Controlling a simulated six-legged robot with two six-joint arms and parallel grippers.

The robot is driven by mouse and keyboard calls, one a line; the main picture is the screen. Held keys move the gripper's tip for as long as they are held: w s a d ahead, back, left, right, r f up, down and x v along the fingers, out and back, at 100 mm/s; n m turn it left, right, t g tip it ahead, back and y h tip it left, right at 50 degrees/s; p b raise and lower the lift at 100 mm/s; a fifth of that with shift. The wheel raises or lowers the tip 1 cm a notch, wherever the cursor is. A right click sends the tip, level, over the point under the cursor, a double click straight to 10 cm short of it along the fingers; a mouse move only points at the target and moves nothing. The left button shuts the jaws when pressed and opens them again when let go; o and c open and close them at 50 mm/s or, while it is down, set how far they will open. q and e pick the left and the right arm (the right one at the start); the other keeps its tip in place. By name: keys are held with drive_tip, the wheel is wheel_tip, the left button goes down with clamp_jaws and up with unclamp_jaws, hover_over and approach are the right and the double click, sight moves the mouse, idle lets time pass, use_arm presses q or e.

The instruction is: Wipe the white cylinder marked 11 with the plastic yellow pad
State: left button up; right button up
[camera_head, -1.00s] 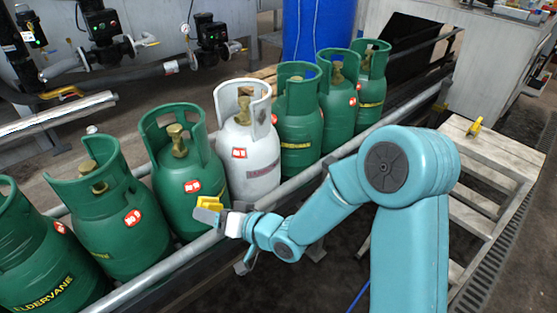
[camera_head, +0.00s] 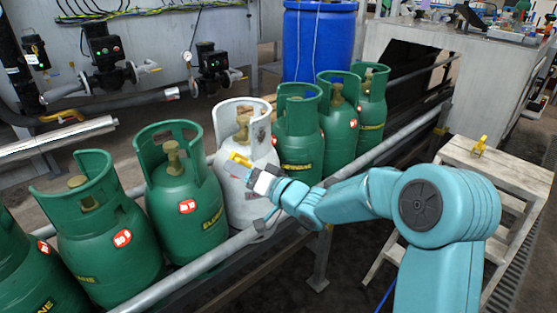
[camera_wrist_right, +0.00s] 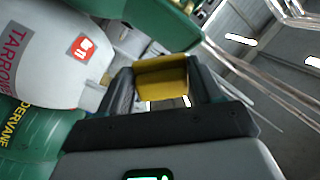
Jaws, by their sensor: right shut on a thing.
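The white cylinder (camera_head: 243,207) stands among green ones in the row, in the middle of the head view. In the right wrist view its white body (camera_wrist_right: 45,45) shows at the left, with a red label (camera_wrist_right: 84,47) that seems to read 11. My right gripper (camera_head: 250,169) is shut on the yellow pad (camera_head: 239,159), in front of the white cylinder's upper body. The wrist view shows the pad (camera_wrist_right: 161,76) between the two fingers. I cannot tell whether the pad touches the cylinder. The gripper and pad cover the label in the head view. My left gripper is out of view.
Green cylinders (camera_head: 188,212) stand close on both sides of the white one. A metal rail (camera_head: 205,262) runs along the row's front. A blue barrel (camera_head: 320,40) is behind the row.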

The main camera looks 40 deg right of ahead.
drive_tip(key=d+m+h, duration=0.2)
drive_tip(key=d+h, duration=0.1)
drive_tip(key=d, duration=0.7)
drive_tip(key=shift+t, duration=0.3)
drive_tip(key=shift+w+a+f+p, duration=0.1)
drive_tip(key=shift+w+f+p, duration=0.1)
drive_tip(key=shift+w, duration=1.25)
drive_tip(key=shift+w+f+p, duration=0.1)
drive_tip(key=shift+w+p, duration=0.1)
drive_tip(key=shift+w, duration=1.2)
drive_tip(key=shift+w+a+p, duration=0.15)
drive_tip(key=shift+w+p, duration=0.25)
drive_tip(key=shift+w, duration=0.5)
